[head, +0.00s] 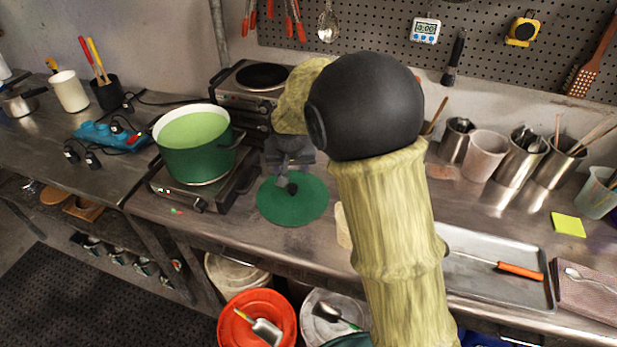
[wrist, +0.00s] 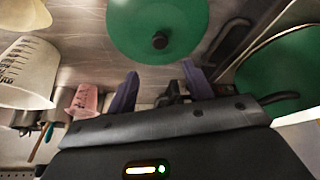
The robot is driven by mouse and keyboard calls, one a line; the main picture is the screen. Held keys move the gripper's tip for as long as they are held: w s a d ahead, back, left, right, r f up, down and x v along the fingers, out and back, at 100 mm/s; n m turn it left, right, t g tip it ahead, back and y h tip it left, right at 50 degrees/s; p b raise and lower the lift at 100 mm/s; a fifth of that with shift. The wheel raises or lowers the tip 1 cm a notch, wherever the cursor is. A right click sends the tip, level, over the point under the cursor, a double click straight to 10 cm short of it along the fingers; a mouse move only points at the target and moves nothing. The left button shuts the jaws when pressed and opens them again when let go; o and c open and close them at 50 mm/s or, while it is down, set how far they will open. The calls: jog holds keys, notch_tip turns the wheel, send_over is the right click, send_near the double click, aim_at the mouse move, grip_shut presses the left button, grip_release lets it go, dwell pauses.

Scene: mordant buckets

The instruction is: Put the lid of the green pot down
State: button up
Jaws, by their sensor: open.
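The green pot (head: 197,150) stands without its lid on the hot plate at the left, with pale green liquid in it. Its side also shows at the right edge of the wrist view (wrist: 285,75). The green lid (head: 300,209), with a black knob, appears to lie flat on the steel counter to the right of the pot. In the wrist view the lid (wrist: 150,18) is ahead of the fingers, its knob in line with the gap between them. My gripper (head: 289,163) is open and empty, just behind and above the lid, apart from the knob.
A second hot plate (head: 262,76) stands behind. Metal cups and a pale beaker (head: 485,155) line the back right, with a tray (head: 490,285) in front of them. Buckets, one red (head: 257,320), sit below the counter's front edge.

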jog(key=s+d+f+g, duration=0.1)
jog(key=s+d, duration=1.6)
jog(key=s, duration=0.5)
jog(key=shift+d+f+m+g, duration=0.25)
jog(key=shift+d+m+g, duration=0.05)
jog(key=shift+d+g, duration=0.1)
jog(key=shift+c, duration=1.7)
